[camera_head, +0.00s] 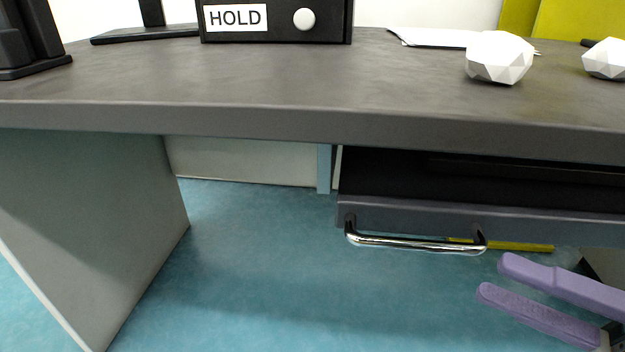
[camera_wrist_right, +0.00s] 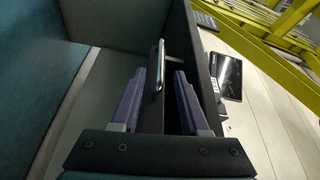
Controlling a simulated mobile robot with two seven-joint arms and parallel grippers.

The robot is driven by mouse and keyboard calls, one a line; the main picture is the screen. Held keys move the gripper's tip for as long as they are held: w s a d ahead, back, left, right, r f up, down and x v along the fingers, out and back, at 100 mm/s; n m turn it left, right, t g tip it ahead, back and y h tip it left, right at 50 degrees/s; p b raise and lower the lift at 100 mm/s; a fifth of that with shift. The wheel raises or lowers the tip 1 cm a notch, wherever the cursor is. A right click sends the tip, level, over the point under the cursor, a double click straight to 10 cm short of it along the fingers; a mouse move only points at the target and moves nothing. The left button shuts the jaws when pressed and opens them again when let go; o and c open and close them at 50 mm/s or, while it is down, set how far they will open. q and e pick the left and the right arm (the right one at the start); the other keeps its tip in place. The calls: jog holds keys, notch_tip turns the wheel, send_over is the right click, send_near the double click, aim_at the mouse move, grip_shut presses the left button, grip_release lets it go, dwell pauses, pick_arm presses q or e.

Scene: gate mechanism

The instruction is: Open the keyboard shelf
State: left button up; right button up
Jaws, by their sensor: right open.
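The keyboard shelf (camera_head: 580,220) hangs under the right part of the desk, with its dark front panel below the desktop edge. A chrome bar handle (camera_head: 415,243) is fixed on that panel. My right gripper (camera_head: 495,278) has two purple fingers and is open and empty, just right of and below the handle's right end in the head view. In the right wrist view the handle (camera_wrist_right: 158,66) appears in the gap between the fingertips of the right gripper (camera_wrist_right: 159,74); contact cannot be told. My left gripper is not in view.
The desktop (camera_head: 300,90) carries a black box labelled HOLD (camera_head: 330,25) and white faceted objects (camera_head: 499,57). A grey desk side panel (camera_head: 90,210) stands at the left. The space below the desk, left of the handle, is clear.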

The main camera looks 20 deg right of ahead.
aim_at(412, 239)
jog(key=b+x, duration=0.2)
jog(key=x, duration=0.6)
jog(key=shift+w+a, duration=0.1)
jog(key=shift+a, duration=0.05)
jog(key=shift+w+a+r+b, duration=0.15)
jog(key=shift+w+a+b, duration=0.15)
jog(key=shift+w+a, duration=0.2)
jog(key=shift+d, duration=0.1)
jog(key=c, duration=0.7)
grip_shut()
